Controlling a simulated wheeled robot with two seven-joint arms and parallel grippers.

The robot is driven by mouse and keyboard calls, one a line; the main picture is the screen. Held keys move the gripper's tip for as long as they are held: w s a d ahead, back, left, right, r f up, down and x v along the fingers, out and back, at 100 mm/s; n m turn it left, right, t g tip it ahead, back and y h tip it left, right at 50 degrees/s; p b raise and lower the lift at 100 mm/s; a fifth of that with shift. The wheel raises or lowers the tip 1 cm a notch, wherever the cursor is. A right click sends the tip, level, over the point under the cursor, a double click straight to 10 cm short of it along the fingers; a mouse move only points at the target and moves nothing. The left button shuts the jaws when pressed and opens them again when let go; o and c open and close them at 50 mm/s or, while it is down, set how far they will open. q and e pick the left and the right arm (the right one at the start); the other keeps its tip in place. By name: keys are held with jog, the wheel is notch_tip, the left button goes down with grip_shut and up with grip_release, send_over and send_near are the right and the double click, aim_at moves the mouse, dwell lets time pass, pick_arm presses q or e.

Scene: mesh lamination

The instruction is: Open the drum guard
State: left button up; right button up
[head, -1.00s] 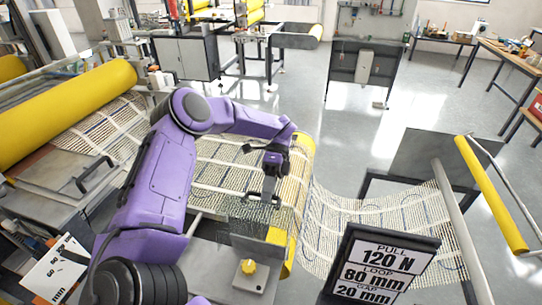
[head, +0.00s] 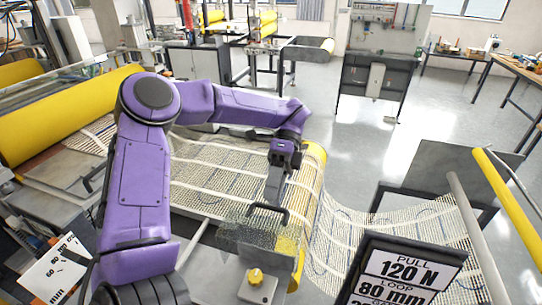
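The drum guard (head: 258,233) is a dark, see-through mesh panel on the near side of the yellow drum (head: 312,185). A black bar handle (head: 268,208) stands at its upper edge. The guard looks closed, low against the drum. My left gripper (head: 272,196) points down right at the handle, its fingertips overlapping the bar. Whether the fingers grip the bar or only straddle it is too small to tell. My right gripper is out of view.
A yellow knob (head: 255,276) sits on a grey plate before the guard. A sign (head: 403,272) reading "PULL 120 N" stands at lower right. Pale mesh web (head: 400,235) runs from the drum to a grey roller (head: 483,235). Open floor lies beyond.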

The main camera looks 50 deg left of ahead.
pick_arm(q)
jog(key=s+d+r+b, duration=0.1)
jog(key=s, duration=0.1)
jog(key=s+d+r+b, duration=0.1)
jog(key=s+d+b, duration=0.1)
jog(key=s+d+r+b, duration=0.1)
jog(key=s+d, duration=0.1)
jog(key=shift+s+d+r+b, duration=0.15)
jog(key=shift+d+b, duration=0.1)
jog(key=shift+b, duration=0.15)
jog(key=shift+s+d+r, duration=0.15)
jog(key=shift+d+r, duration=0.05)
jog(key=shift+r, duration=0.1)
